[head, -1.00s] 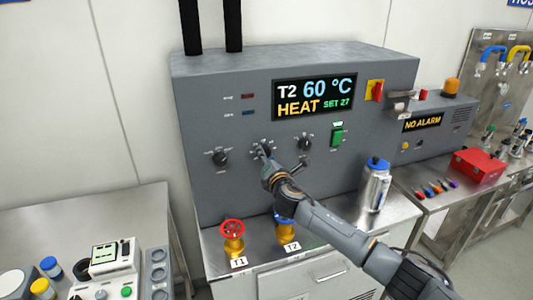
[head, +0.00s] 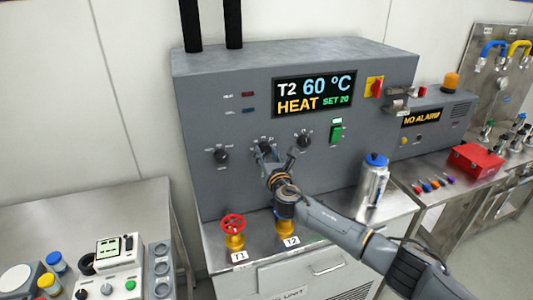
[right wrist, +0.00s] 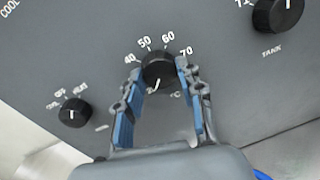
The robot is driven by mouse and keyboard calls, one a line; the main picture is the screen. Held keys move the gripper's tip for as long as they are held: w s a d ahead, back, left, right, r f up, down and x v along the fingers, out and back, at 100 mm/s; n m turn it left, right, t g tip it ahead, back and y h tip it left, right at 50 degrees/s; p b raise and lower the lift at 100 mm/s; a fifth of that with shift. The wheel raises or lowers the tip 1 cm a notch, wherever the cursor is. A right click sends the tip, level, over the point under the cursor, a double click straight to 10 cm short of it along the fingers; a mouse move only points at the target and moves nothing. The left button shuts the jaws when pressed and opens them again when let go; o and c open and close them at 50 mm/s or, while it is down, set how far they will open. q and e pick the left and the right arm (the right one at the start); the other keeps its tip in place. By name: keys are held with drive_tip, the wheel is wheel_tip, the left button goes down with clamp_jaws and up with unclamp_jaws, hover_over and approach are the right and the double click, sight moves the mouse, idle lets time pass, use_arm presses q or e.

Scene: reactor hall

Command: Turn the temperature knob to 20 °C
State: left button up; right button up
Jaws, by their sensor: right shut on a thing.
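The temperature knob (head: 265,147) is the black middle one of three on the grey panel. In the right wrist view the knob (right wrist: 158,66) has marks 40, 50, 60 and 70 around it, and its white pointer line points down and slightly left there. My right gripper (head: 266,156) is shut on it; the blue-padded fingers of the gripper (right wrist: 159,75) lie on both sides of the knob. The lower marks are hidden or out of view. The display (head: 314,92) reads T2 60 °C, HEAT, SET 20. My left gripper is not in view.
Other black knobs stand left (head: 221,156) and right (head: 304,140) of it. A green switch (head: 337,134) and a yellow-red switch (head: 374,89) are further right. Below are a red valve wheel (head: 232,223) and a blue-capped bottle (head: 374,180) on the steel bench.

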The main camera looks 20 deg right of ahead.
drive_tip(key=shift+f, duration=0.15)
drive_tip(key=o, duration=1.2)
drive_tip(key=shift+s, duration=0.1)
drive_tip(key=s, duration=1.1)
drive_tip(key=shift+s+a, duration=0.25)
drive_tip(key=shift+s, duration=0.15)
